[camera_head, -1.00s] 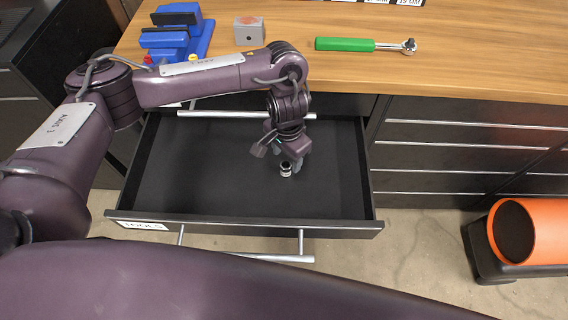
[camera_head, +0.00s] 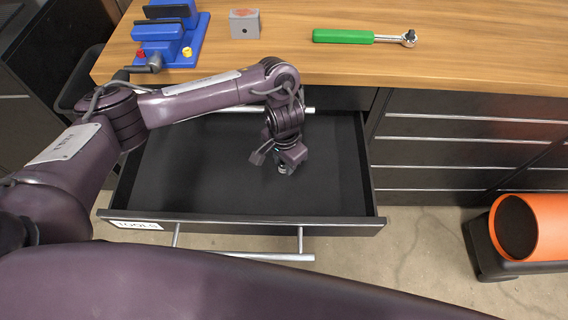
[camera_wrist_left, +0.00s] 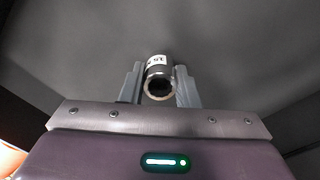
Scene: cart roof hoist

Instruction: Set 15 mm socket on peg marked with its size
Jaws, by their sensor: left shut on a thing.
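The socket (camera_wrist_left: 158,72) is a short chrome cylinder with a white size label; the label is only partly readable in the left wrist view. My left gripper (camera_wrist_left: 159,88) is shut on it, one finger on each side, with the open end of the socket facing the camera. In the head view my left gripper (camera_head: 285,167) is inside the open drawer (camera_head: 210,180), and the socket is mostly hidden beneath it. Whether the socket touches the drawer floor I cannot tell. No marked peg shows clearly. My right gripper is not in view.
On the wooden bench (camera_head: 480,55) stand a blue vise (camera_head: 165,35), a grey block (camera_head: 244,24) and a green-handled ratchet (camera_head: 343,37). The drawer front carries a TOOLS label (camera_head: 138,225). An orange cylinder (camera_head: 540,228) lies at right on a black base.

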